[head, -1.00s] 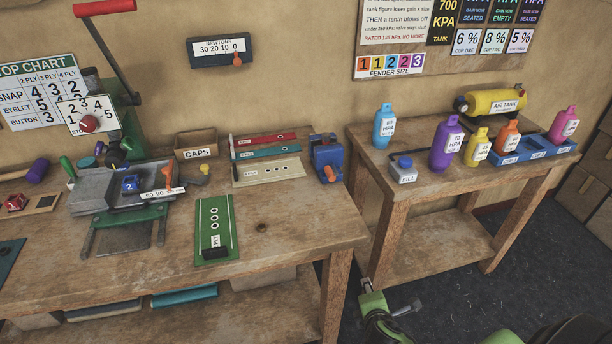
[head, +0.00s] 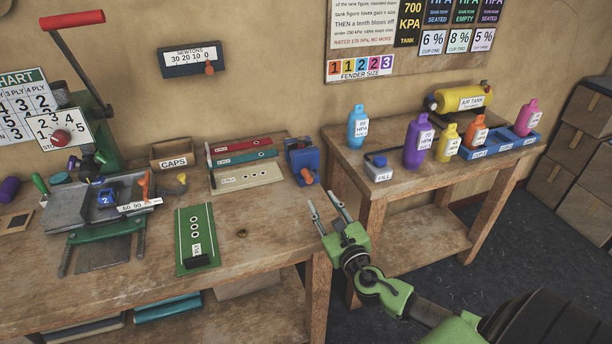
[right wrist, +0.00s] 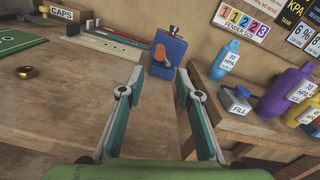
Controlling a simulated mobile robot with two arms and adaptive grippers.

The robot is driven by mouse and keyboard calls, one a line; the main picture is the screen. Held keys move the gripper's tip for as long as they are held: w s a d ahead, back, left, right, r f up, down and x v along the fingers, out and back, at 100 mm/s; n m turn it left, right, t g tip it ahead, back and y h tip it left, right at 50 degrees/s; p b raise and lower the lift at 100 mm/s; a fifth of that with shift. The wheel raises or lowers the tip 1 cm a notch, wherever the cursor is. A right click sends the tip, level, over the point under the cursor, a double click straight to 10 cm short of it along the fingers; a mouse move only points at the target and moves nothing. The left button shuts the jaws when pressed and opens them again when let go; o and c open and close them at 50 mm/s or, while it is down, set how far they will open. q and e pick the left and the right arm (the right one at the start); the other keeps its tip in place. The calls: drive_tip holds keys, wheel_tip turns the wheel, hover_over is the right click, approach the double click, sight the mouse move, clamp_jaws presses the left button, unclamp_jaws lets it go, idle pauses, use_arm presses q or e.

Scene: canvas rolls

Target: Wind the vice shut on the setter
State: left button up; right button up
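A blue block-shaped device with an orange handle, which looks like the vice (head: 302,161), stands at the back right of the workbench. In the right wrist view the vice (right wrist: 168,52) is upright ahead, between and beyond my fingertips. I cannot tell whether its jaws hold anything. No part is clearly marked as the setter; a small brass ring (right wrist: 25,72) lies on the bench in the right wrist view. My left gripper is not in view.
A green board (head: 196,238), coloured strips and a caps box (head: 172,153) lie left of the vice. A press with a grey bed (head: 70,208) stands further left. A second table (head: 400,180) with bottles and a fill block (head: 378,168) is at right, across a gap.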

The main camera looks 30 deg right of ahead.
sight(306, 176)
drive_tip(key=x, duration=1.3)
drive_tip(key=shift+w+d+f, duration=0.1)
drive_tip(key=shift+w, duration=0.1)
drive_tip(key=shift+c, duration=0.4)
clamp_jaws()
